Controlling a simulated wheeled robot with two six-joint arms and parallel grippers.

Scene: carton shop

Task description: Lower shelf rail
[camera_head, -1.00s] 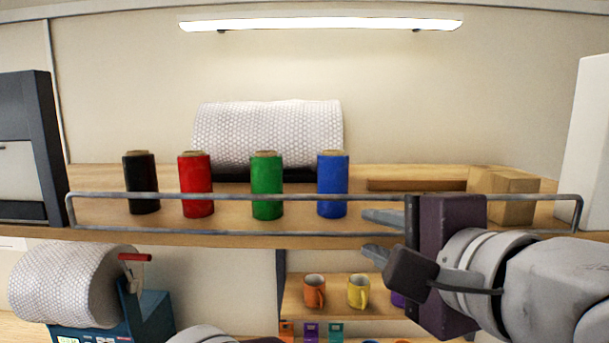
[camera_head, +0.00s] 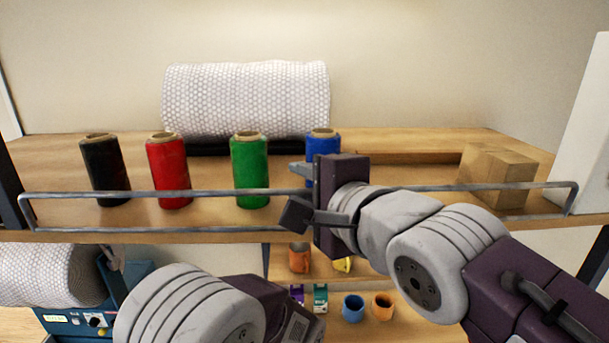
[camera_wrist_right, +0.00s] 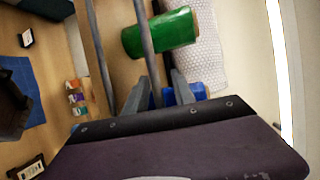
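The shelf rail (camera_head: 210,192) is a grey metal loop with an upper and a lower bar along the shelf's front edge. My right gripper (camera_head: 298,184) is at the upper bar, in front of the blue spool. In the right wrist view the rail's bar (camera_wrist_right: 146,45) passes between the two fingers of my right gripper (camera_wrist_right: 158,90). The fingers are apart, with a gap beside the bar. The lower finger is mostly hidden in the head view. My left arm shows at the bottom, but its gripper is out of view.
Black (camera_head: 105,170), red (camera_head: 168,172), green (camera_head: 250,170) and blue (camera_head: 322,145) spools stand behind the rail. A bubble-wrap roll (camera_head: 245,98) lies behind them. Mugs stand on a lower shelf.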

